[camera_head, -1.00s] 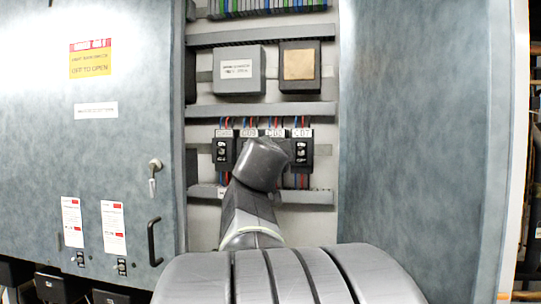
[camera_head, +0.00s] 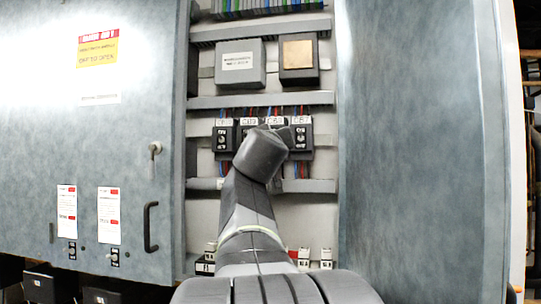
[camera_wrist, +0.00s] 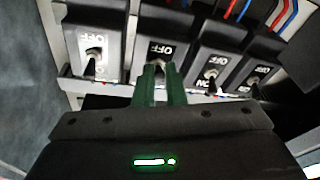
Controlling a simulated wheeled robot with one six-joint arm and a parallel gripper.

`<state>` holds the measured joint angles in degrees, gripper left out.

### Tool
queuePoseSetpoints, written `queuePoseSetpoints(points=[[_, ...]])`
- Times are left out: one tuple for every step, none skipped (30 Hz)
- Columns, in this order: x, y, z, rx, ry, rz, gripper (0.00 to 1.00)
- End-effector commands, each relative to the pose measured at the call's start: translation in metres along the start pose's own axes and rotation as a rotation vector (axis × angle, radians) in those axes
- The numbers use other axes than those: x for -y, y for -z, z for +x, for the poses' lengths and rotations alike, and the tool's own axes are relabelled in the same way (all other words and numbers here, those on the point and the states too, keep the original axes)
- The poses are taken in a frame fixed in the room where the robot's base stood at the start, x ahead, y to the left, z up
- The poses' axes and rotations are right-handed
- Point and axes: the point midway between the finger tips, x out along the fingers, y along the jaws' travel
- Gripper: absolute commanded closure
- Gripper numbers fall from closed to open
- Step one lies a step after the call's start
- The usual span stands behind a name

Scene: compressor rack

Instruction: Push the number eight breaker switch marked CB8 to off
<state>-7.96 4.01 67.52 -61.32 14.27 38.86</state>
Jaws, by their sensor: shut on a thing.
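A row of black breakers is in the open rack bay in the head view. The third breaker from the left carries a label (camera_head: 275,120) that looks like CB8, though it is too small to be sure. My wrist covers most of that breaker and hides the fingertips there. In the wrist view, the row is seen upside down. My gripper (camera_wrist: 160,72) has its green fingers close together at the second breaker from the left (camera_wrist: 184,44). They are shut around its switch lever, which is mostly hidden between them; its OFF marking shows just beyond.
Grey cable ducts (camera_head: 262,100) run above and below the row. The cabinet door (camera_head: 110,130) and a side panel (camera_head: 425,130) flank the bay.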

Motion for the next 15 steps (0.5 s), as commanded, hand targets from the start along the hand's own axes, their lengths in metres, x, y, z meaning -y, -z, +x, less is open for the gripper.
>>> queuePoseSetpoints(points=[[0.0014,-0.0041,-0.0015,-0.016,-0.004,0.0,1.0],[0.0015,-0.0043,-0.0016,-0.022,-0.006,-0.001,1.0],[0.0016,-0.0047,-0.0016,-0.03,-0.009,-0.002,1.0],[0.0016,-0.0047,-0.0016,-0.037,-0.011,-0.002,1.0],[0.0017,-0.005,-0.0015,-0.043,-0.013,-0.003,1.0],[0.002,-0.0056,-0.0014,-0.051,-0.015,-0.004,1.0],[0.0019,-0.0056,-0.0013,-0.057,-0.018,-0.005,1.0],[0.0021,-0.0059,-0.0013,-0.064,-0.02,-0.006,1.0],[0.0021,-0.0063,-0.0013,-0.072,-0.022,-0.007,1.0],[0.002,-0.0062,-0.0015,-0.079,-0.025,-0.007,1.0],[0.0021,-0.0065,-0.0015,-0.086,-0.027,-0.008,1.0],[0.0021,-0.0068,-0.0016,-0.094,-0.03,-0.009,1.0],[0.0021,-0.0068,-0.0016,-0.101,-0.032,-0.009,1.0],[0.0023,-0.0073,-0.0015,-0.107,-0.034,-0.01,1.0],[0.0024,-0.0078,-0.0013,-0.116,-0.037,-0.011,1.0]])
